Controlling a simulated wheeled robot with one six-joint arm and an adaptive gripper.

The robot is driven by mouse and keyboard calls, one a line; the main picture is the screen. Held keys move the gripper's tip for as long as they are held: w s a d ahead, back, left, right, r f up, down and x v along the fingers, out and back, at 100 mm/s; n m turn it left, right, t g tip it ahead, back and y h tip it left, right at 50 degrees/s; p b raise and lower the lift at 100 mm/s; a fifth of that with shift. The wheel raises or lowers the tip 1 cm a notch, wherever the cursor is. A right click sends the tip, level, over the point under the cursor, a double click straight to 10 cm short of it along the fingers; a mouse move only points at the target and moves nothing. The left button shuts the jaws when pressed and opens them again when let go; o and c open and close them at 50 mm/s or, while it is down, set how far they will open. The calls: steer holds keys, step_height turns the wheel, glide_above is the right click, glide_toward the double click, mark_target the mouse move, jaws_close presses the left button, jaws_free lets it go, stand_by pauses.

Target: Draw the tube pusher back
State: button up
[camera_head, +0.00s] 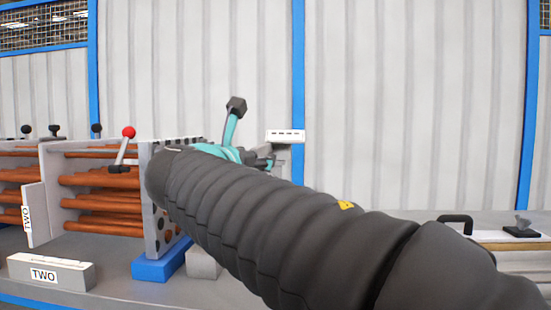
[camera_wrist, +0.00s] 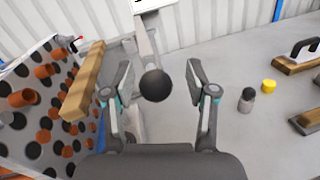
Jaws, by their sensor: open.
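In the wrist view a dark ball knob (camera_wrist: 155,86) sits at the near end of a grey bar (camera_wrist: 144,35), which I take for the tube pusher's handle. My gripper (camera_wrist: 160,72) is open, with one finger on each side of the knob and a gap to each. I cannot tell how deep the knob lies between the fingers. A tan wooden bar (camera_wrist: 83,82) stands to the left, in front of the holed tube plate (camera_wrist: 18,75). In the head view my dark arm hides most of the pusher area.
Orange-brown tubes (camera_head: 105,198) fill the shell at left, with a red-knobbed lever (camera_head: 128,132) above. A "TWO" block (camera_head: 50,272) stands in front. A yellow cylinder (camera_wrist: 269,86), grey bottle (camera_wrist: 246,101) and black-handled block (camera_wrist: 297,57) stand at right.

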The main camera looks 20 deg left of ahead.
steer(key=s, duration=1.2)
steer(key=shift+a, duration=0.2)
